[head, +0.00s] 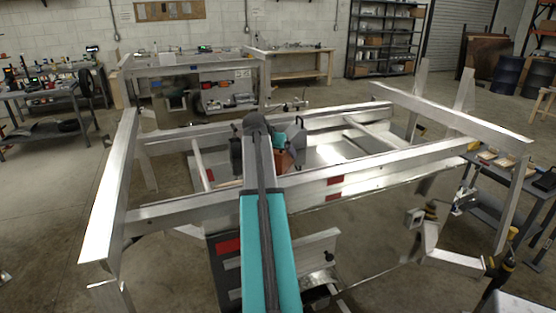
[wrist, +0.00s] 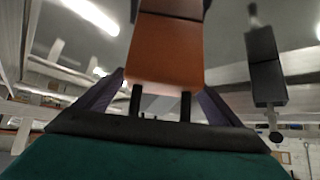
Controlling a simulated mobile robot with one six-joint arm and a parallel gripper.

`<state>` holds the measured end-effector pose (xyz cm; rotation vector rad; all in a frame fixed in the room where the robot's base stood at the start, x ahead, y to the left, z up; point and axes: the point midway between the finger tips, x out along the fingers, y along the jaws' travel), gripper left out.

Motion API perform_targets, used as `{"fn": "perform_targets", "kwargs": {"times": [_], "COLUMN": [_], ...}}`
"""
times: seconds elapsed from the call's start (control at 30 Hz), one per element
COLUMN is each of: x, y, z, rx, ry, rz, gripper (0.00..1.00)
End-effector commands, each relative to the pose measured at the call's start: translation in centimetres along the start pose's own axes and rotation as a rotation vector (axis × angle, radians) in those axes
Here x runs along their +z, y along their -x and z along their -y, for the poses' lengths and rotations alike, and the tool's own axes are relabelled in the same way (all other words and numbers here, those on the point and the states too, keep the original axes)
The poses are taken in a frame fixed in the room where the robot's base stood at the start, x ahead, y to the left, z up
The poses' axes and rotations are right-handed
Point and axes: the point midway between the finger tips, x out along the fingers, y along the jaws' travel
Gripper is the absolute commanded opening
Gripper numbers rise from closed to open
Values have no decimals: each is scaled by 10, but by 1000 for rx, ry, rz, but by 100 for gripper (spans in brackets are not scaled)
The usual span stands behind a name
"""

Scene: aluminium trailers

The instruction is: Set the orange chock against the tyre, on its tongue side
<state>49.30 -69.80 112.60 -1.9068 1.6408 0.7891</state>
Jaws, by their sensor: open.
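An orange block, which looks like the chock (wrist: 165,60), fills the upper middle of the wrist view, with a darker brown face at its top. It lies in line with the space between the two dark fingers of my gripper (wrist: 160,98). The jaws are open, and I cannot tell whether either finger touches it. In the head view an orange-brown piece (head: 283,160) shows just right of my arm's far end, inside the near trailer frame (head: 320,178). My gripper's fingers are not clear there. The near trailer's tyre cannot be made out in either view.
Aluminium rails and posts surround my arm, with a long side rail (head: 400,162) crossing beneath it. A black panel with a red lamp (head: 228,246) sits below left. A second trailer (head: 190,68) stands behind. A workbench (head: 505,175) is close on the right. Open floor (head: 45,200) lies left.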

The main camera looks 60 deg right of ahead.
Motion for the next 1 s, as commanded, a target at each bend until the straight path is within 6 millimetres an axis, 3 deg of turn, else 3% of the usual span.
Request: {"fn": "perform_targets", "kwargs": {"times": [0.27, 0.67, 1.0], "x": [0, -1, -3], "y": [0, 1, 3], "z": [0, 1, 1], "rx": [0, -1, -1], "ry": [1, 1, 1], "rz": [0, -2, -3], "gripper": [87, 20, 20]}}
